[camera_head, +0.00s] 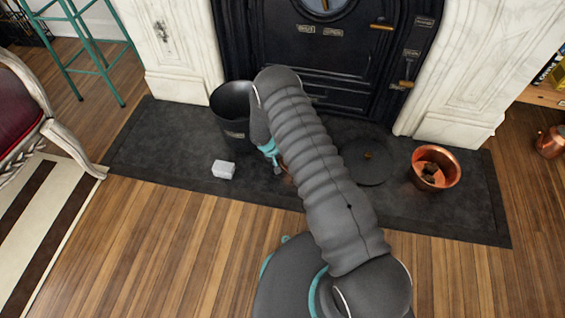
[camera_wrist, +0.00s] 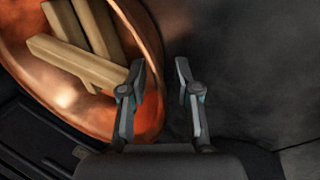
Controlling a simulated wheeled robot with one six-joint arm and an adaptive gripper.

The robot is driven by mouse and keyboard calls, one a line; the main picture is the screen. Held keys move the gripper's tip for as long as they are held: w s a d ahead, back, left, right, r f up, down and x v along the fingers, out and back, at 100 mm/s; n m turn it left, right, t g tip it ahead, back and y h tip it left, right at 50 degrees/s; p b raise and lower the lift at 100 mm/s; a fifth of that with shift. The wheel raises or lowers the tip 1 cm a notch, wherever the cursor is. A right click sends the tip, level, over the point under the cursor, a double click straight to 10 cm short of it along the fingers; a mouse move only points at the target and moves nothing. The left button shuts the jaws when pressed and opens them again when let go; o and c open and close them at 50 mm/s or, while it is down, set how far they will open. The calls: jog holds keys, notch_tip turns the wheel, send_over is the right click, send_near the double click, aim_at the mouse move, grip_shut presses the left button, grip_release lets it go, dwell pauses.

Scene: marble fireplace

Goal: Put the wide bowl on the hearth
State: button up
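A wide copper bowl (camera_wrist: 148,35) holding several pale wooden sticks fills the left of the wrist view. My gripper (camera_wrist: 159,64) is open there, its left finger over the bowl's inside and its right finger over dark stone. The rim passes between the fingers in the picture; I cannot tell if they touch it. In the head view, my gripper (camera_head: 277,169) is low over the dark hearth (camera_head: 150,150). A sliver of copper (camera_head: 285,163) shows beside it, mostly hidden by my arm. Another copper bowl (camera_head: 454,172) with dark contents stands at the hearth's right.
A black bucket (camera_head: 233,105) and a small white block (camera_head: 223,170) are on the hearth's left part. A dark round plate (camera_head: 368,170) lies right of my arm. The black stove front (camera_head: 330,75) stands behind. The hearth's left end is bare.

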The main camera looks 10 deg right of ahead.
jog(key=shift+r, duration=0.2)
jog(key=w+v, duration=0.1)
jog(key=v, duration=1.1)
jog(key=s+d+r+m+t+y, duration=0.1)
jog(key=s+d+r, duration=0.15)
jog(key=r, duration=0.85)
jog(key=s+d+r, duration=0.2)
jog(key=d+r, duration=0.1)
jog(key=r, duration=0.9)
jog(key=s+d+r+m+t+y, duration=0.1)
jog(key=s+d+r, duration=0.15)
jog(key=r, duration=0.85)
jog(key=s+d+r+t, duration=0.1)
jog(key=s+d+r, duration=0.2)
jog(key=s+r, duration=0.8)
jog(key=s+r+t+y, duration=0.1)
jog(key=s+r, duration=0.1)
jog(key=s, duration=0.6)
jog(key=s+d+r+t+y, duration=0.1)
jog(key=s+r, duration=0.1)
jog(key=s, duration=0.6)
jog(key=shift+d+p, duration=0.25)
jog(key=shift+p, duration=0.15)
